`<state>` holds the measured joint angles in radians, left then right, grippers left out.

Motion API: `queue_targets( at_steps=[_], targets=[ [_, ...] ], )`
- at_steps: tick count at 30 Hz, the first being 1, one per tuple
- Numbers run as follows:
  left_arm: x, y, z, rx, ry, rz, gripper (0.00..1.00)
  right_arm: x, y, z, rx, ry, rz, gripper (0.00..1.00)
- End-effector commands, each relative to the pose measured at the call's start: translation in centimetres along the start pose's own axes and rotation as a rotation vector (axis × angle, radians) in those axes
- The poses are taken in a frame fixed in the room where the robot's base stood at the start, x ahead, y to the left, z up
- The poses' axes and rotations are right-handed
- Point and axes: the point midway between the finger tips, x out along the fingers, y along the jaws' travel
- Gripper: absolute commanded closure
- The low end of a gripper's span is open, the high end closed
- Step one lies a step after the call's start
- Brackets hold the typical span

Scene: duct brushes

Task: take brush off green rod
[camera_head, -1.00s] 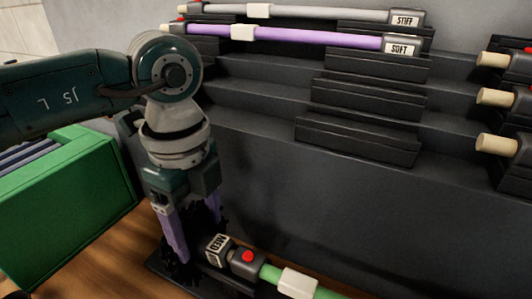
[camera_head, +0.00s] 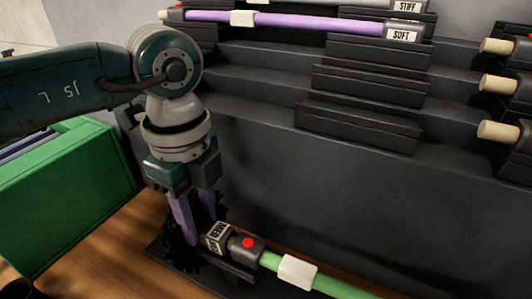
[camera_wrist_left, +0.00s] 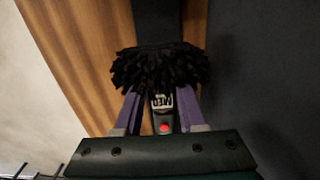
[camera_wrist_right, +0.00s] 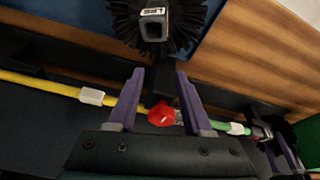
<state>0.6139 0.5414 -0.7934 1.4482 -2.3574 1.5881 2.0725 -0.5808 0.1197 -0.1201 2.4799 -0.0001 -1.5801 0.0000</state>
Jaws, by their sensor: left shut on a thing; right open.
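The brush is a black bristled head (camera_head: 185,250) with a MED-labelled block (camera_head: 219,238), low in the head view. It meets the dark end piece with a red button (camera_head: 248,243) of the green rod (camera_head: 345,289); I see no clear gap between them. My left gripper (camera_head: 195,230) points down and is shut on the brush. The bristles and label also show between its fingers in the left wrist view (camera_wrist_left: 160,66). My right gripper (camera_wrist_right: 160,95) is open, with a red part (camera_wrist_right: 162,115) between its fingers; whether they touch is unclear.
A purple rod (camera_head: 300,24) with a SOFT label lies on the dark stepped rack (camera_head: 270,150). A green bin (camera_head: 75,205) stands at left. The right wrist view shows a yellow rod (camera_wrist_right: 45,85) and another black brush (camera_wrist_right: 185,22) on a blue surface.

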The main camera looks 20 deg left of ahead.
Motion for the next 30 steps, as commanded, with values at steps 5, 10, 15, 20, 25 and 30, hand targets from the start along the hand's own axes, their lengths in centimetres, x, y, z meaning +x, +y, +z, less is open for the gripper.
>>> queue_targets(
  at_steps=[5, 10, 15, 20, 25, 30],
  targets=[
    [0.0, 0.0, 0.0, 0.0, 0.0, 0.0, 1.0, 0.0, 0.0, 0.0, 0.0, 0.0, 0.0, 0.5],
    [0.0, 0.0, 0.0, 0.0, 0.0, -0.001, 1.0, 0.0, 0.0, 0.0, 0.0, 0.0, 0.0, 0.5],
    [0.0, 0.0, 0.6, -0.001, 0.0, 0.0, 1.0, 0.0, 0.0, 0.0, 0.0, 0.0, 0.0, 0.5],
    [0.0, 0.0, 1.4, -0.001, 0.0, 0.0, 1.0, 0.0, 0.0, 0.0, 0.0, 0.0, 0.0, 0.5],
    [0.0, 0.0, 2.1, -0.001, 0.0, -0.001, 1.0, 0.1, 0.0, 0.0, 0.0, 0.0, 0.0, 0.5],
    [0.0, 0.0, 2.9, -0.001, -0.001, 0.0, 1.0, 0.1, 0.0, 0.0, 0.0, 0.001, 0.0, 0.5]
  ],
)
